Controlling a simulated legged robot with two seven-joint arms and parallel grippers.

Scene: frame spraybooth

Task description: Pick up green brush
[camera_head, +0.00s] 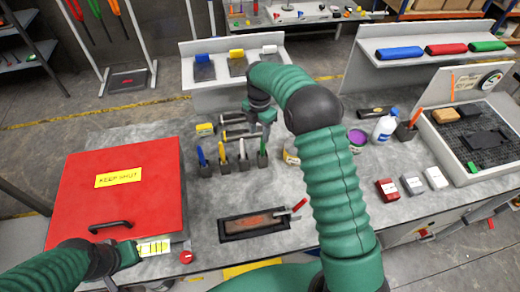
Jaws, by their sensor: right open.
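The green brush (263,147) stands upright in a small dark holder, last on the right in a row of similar brushes. My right gripper (264,124) hangs pointing down just above the green brush, its arm arching in from the lower right. It is open and looks empty; whether its fingers are around the brush's top I cannot tell. My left gripper (129,253) is low on the left, by the front edge of the red box; its fingers are too small and unclear to read.
A blue brush (201,156), a yellow brush (222,152) and a white brush (242,149) stand beside it. The red box (125,185) fills the left of the bench. A dark tray (255,224) lies in front. A purple-topped can (357,138) and white bottle (384,127) stand right of my arm.

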